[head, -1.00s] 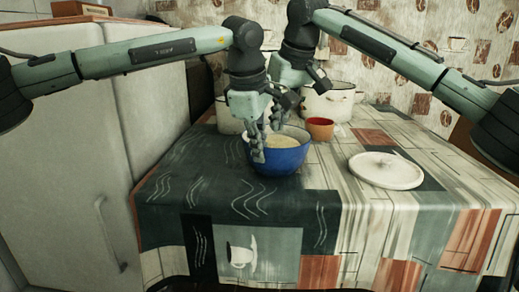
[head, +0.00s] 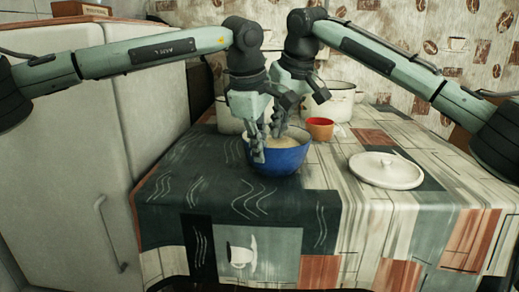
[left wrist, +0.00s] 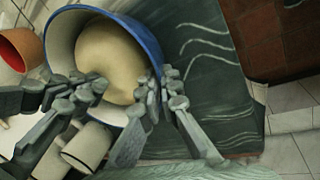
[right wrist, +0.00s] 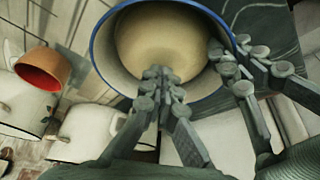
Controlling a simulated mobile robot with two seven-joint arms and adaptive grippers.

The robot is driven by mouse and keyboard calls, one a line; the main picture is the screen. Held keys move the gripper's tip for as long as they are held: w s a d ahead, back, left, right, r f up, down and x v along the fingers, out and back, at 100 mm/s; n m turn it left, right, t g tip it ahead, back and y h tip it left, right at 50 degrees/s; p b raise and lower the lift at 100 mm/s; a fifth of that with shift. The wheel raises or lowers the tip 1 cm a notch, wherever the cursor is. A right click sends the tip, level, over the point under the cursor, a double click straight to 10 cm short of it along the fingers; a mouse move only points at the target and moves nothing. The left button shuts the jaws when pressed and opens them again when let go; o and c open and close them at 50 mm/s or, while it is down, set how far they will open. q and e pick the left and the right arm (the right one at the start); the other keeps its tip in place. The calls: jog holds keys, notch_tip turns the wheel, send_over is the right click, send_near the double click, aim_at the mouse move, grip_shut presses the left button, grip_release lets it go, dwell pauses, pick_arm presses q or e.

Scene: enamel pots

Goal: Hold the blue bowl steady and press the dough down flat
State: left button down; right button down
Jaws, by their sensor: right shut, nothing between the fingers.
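The blue bowl (head: 284,160) stands upright on the table, with pale, rounded dough (left wrist: 108,60) inside it. The dough also shows in the right wrist view (right wrist: 165,38). My left gripper (left wrist: 158,84) has its fingers on either side of the bowl's rim, one inside and one outside, shut on the wall. My right gripper (right wrist: 160,78) is shut and empty, with its fingertips together and pointing down into the bowl over the dough. In the right wrist view the tips overlap the dough's near edge. I cannot tell whether they touch it.
A small orange cup (head: 320,129) with a red inside stands right of the bowl. Pale enamel pots stand behind, one of them at the back right (head: 333,100). A white lid (head: 385,169) lies on the right of the patterned tablecloth (head: 215,185). The front left is clear.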

aim_at(276, 140)
pick_arm(q)
jog(key=shift+d+r, duration=0.1)
jog(key=shift+r, duration=0.05)
pick_arm(e)
jog(key=shift+s+a+f, duration=0.15)
jog(key=shift+f, duration=1.5)
jog(key=shift+r, duration=0.1)
jog(key=shift+a+r, duration=0.15)
jog(key=shift+r, duration=1.55)
jog(key=shift+d+r, duration=0.15)
jog(key=shift+r, duration=1.1)
jog(key=shift+d+r, duration=0.1)
jog(key=shift+r, duration=1.15)
pick_arm(q)
jog(key=c, duration=1.6)
grip_release()
jog(key=shift+c, duration=0.2)
